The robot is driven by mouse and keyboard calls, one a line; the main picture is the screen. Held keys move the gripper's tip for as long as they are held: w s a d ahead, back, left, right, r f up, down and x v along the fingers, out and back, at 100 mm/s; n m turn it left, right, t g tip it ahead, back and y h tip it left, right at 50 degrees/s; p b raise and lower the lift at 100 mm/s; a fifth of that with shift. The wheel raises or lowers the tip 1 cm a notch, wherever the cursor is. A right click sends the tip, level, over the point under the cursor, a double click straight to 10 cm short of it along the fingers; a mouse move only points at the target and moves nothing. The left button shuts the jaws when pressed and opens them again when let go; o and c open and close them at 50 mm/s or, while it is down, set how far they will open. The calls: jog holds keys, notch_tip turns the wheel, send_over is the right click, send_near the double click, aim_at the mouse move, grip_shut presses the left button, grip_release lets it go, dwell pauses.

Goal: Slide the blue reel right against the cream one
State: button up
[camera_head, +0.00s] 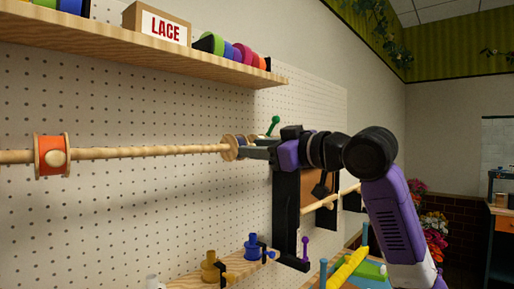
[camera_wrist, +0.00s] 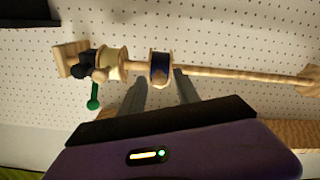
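The blue reel (camera_wrist: 161,69), with pale wooden flanges, is on a wooden rod (camera_wrist: 230,73) in the wrist view. The cream reel (camera_wrist: 115,64) is to its left on the same rod, with a short bare stretch of rod between them. My gripper (camera_wrist: 160,76) is open, with one fingertip on each side of the blue reel along the rod. I cannot tell whether either finger touches it. In the head view my gripper (camera_head: 248,151) is at the reel by the pegboard, and the fingers partly hide it. The cream reel is not clearly visible there.
A black fitting with a green lever (camera_wrist: 94,96) and a wooden block (camera_wrist: 71,58) are left of the cream reel. An orange reel (camera_head: 50,155) sits on the rod at far left in the head view. A shelf (camera_head: 150,57) with a LACE box (camera_head: 157,24) hangs above. Pegs with spools are below.

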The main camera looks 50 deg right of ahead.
grip_shut()
dwell(1.2)
